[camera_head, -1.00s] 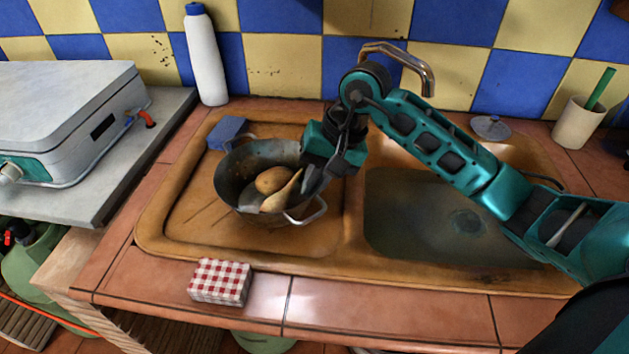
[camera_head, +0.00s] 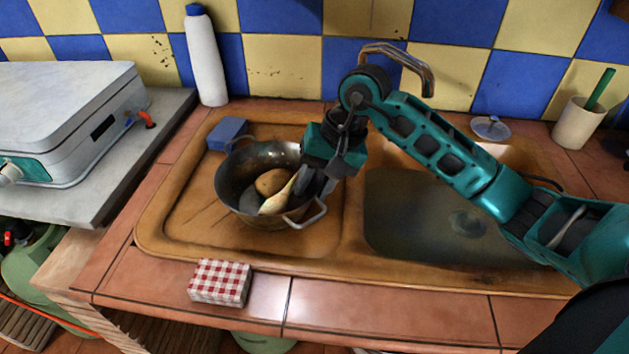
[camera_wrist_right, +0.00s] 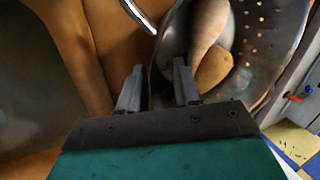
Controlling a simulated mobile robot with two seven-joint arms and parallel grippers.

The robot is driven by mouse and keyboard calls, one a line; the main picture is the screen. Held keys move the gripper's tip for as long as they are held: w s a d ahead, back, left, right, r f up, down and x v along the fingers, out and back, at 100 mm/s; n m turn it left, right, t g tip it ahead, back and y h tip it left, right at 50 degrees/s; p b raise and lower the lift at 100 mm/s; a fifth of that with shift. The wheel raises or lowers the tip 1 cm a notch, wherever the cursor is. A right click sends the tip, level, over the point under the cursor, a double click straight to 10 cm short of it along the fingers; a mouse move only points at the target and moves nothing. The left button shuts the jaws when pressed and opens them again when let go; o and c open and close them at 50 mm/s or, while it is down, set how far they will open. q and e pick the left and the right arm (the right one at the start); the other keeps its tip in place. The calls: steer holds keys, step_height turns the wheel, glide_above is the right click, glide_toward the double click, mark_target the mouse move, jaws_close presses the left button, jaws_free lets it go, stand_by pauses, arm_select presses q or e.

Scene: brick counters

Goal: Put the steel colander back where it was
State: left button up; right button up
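The steel colander (camera_head: 233,187) sits on the drainer side of the brown sink, left of the basin. The perforated wall (camera_wrist_right: 262,45) shows behind. My left gripper is not in view.
A blue sponge (camera_head: 228,133) lies behind the colander. A white bottle (camera_head: 206,60) stands at the back wall. A checkered box (camera_head: 220,282) is on the front tiles. The faucet (camera_head: 400,57) rises behind the basin (camera_head: 420,220). A grey case (camera_head: 65,110) is at left.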

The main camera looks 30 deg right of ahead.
steer(key=v, duration=1.2)
